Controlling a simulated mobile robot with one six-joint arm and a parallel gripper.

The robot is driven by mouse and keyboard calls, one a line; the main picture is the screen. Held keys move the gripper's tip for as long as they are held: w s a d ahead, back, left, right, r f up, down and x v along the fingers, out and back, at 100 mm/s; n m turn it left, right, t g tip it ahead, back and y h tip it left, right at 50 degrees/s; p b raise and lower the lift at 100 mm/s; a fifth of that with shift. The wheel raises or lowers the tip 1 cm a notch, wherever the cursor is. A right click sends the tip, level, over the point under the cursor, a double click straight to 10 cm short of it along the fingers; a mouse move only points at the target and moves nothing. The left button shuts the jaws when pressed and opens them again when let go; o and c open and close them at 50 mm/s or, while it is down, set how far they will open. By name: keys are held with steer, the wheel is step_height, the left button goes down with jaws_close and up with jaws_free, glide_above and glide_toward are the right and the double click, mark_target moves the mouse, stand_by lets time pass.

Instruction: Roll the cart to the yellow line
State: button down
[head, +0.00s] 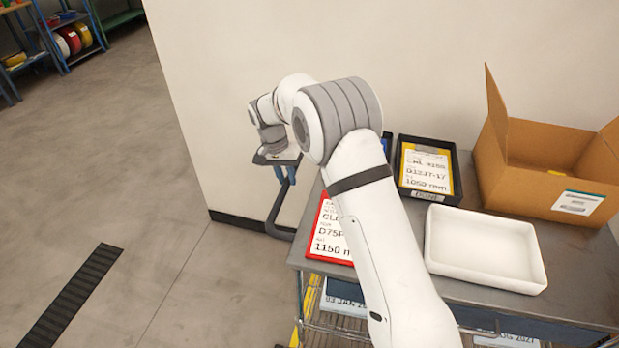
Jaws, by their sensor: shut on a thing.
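The cart (408,283) has a grey top and wire shelving below, and stands beside the pale wall. Its dark tubular handle (275,212) sticks out at the left end. My arm reaches over the cart to this handle. My gripper (286,174), with small blue fingers, is shut on the handle's upper part; the wrist partly hides the grip. A thin yellow strip (308,296) shows at the cart's lower left corner; I cannot tell whether it is a floor line or part of the cart.
On the cart are an open cardboard box (540,180), a white tray (485,282), a black bin (443,199) and a red-edged sign (326,236). The wall's edge (209,213) lies left of the handle. A black ribbed strip (70,296) crosses the open floor; shelves (66,38) stand far left.

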steer(key=shift+w+a, duration=0.2)
steer(key=shift+a, duration=0.9)
steer(key=shift+w+a, duration=0.15)
steer(key=shift+a, duration=1)
steer(key=c, duration=1.3)
jaws_free()
step_height(320, 180, up, 8)
steer(key=a, duration=0.1)
steer(key=shift+w+a+f, duration=0.15)
steer(key=shift+a, duration=0.05)
steer(key=shift+f, duration=0.1)
